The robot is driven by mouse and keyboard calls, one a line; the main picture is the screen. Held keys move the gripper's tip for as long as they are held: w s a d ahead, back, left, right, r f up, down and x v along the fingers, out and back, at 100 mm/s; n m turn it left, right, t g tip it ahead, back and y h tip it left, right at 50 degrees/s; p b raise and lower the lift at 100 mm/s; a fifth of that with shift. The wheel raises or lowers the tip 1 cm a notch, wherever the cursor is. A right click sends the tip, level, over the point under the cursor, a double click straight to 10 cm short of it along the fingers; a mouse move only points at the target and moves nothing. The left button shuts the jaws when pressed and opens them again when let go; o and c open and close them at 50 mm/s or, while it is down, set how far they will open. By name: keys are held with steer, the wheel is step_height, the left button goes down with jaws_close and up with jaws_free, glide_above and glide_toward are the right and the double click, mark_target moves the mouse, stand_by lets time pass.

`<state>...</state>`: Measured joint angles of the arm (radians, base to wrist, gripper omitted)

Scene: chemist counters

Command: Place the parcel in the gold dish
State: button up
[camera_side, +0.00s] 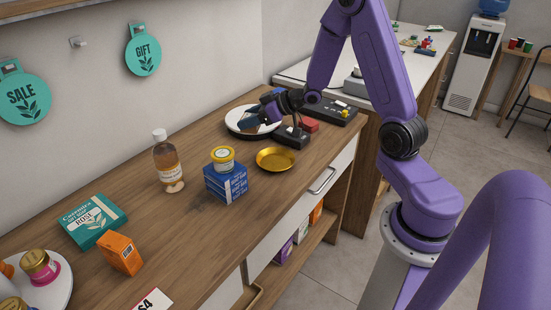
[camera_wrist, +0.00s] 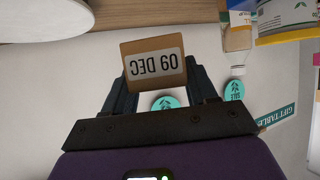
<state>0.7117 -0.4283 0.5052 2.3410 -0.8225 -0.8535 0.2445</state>
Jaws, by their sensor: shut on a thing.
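The parcel (camera_wrist: 154,63) is a small brown block with a white label reading "09 DEC", upside down in the wrist view. My gripper (camera_wrist: 161,88) is shut on it, with a dark finger on each side. In the side view my gripper (camera_side: 258,118) is turned sideways over the white plate on the counter; the parcel is hard to make out there. The gold dish (camera_side: 277,158) is round and shallow, looks empty, and lies near the counter's front edge, to the right of and nearer than my gripper. I cannot make out the dish in the wrist view.
The white plate (camera_side: 238,129) lies below my gripper. A black device (camera_side: 291,137) and a red item (camera_side: 309,124) stand right of it. Blue boxes (camera_side: 226,184) topped by a yellow-lidded jar (camera_side: 223,159) stand left of the dish, with a brown bottle (camera_side: 168,165) behind.

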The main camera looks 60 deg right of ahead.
mark_target(276, 162)
steer(key=s+d+f+n+g+y, duration=0.3)
steer(key=s+n+y, duration=0.1)
steer(key=s, duration=0.3)
steer(key=shift+n, duration=0.3)
steer(key=shift+f, duration=4.05)
steer(key=shift+f, duration=0.15)
steer(key=o, duration=1.1)
